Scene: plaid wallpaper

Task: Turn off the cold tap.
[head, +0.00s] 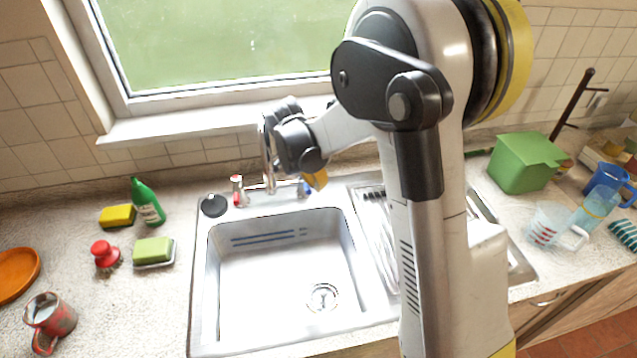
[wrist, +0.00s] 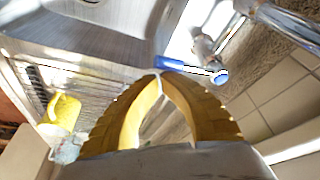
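The chrome tap (head: 268,160) stands behind the sink, with a red-marked handle (head: 237,188) on its left. The blue-marked cold handle (head: 306,189) is on its right, partly hidden by my gripper in the head view. In the wrist view the cold handle is a blue lever (wrist: 190,68) just beyond my fingertips. My gripper (head: 318,180) has yellow fingers, and their tips meet in the wrist view (wrist: 159,75). It looks empty. I cannot tell whether the tips touch the lever. I see no clear water stream.
The sink basin (head: 285,255) is empty. A green bottle (head: 147,203), sponges and a red brush (head: 105,255) lie left of it. A green box (head: 522,163) and a measuring jug (head: 550,228) stand at right. The window sill (head: 220,120) is close behind the tap.

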